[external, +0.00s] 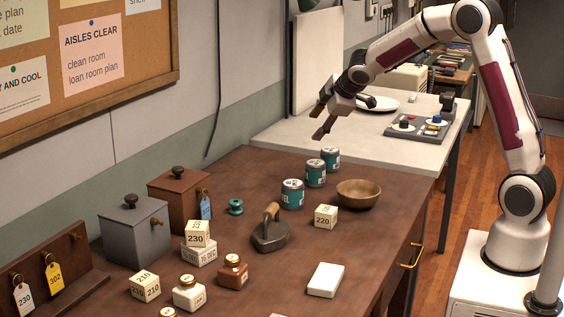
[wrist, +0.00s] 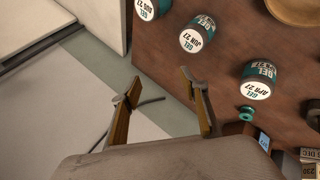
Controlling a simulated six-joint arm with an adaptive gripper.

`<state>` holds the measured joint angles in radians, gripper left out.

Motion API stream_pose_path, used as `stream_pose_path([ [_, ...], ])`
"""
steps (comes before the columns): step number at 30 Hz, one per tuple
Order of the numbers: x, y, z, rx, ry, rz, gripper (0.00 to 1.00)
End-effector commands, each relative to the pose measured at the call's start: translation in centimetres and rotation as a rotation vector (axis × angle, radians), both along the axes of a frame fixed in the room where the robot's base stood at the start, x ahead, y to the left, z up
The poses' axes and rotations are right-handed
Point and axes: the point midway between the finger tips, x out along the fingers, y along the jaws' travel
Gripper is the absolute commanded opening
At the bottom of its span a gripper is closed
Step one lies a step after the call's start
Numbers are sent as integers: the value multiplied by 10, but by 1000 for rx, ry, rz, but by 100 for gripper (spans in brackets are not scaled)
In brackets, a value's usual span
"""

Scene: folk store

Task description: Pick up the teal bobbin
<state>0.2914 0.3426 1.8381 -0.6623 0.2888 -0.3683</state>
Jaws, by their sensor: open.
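The teal bobbin (external: 235,207) stands on the dark wooden table in the external view, to the right of the brown box with the blue tag. It also shows in the wrist view (wrist: 246,113), right of the gripper and partly cut off from clear sight by its small size. My gripper (external: 321,119) is open and empty, high above the table's back edge near the wall. It is well apart from the bobbin. Its two fingers (wrist: 163,97) show spread in the wrist view with nothing between them.
Several teal-and-grey tins (external: 292,194) and a wooden bowl (external: 358,194) stand right of the bobbin. A flat iron (external: 270,232) stands in front of it. A brown box (external: 178,201) and a grey box (external: 133,232) are to its left. Numbered cubes (external: 197,234) stand nearer the front.

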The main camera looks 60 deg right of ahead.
Motion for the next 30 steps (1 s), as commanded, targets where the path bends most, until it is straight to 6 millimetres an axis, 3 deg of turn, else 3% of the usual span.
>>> stream_pose_path([
  [7, 69, -20, -12, -168, -41, 239, 44],
  [15, 137, -23, -26, -376, -94, 543, 44],
  [24, 195, -3, -48, -643, -173, 939, 44],
  [30, 216, 26, -65, -844, -249, 1232, 44],
])
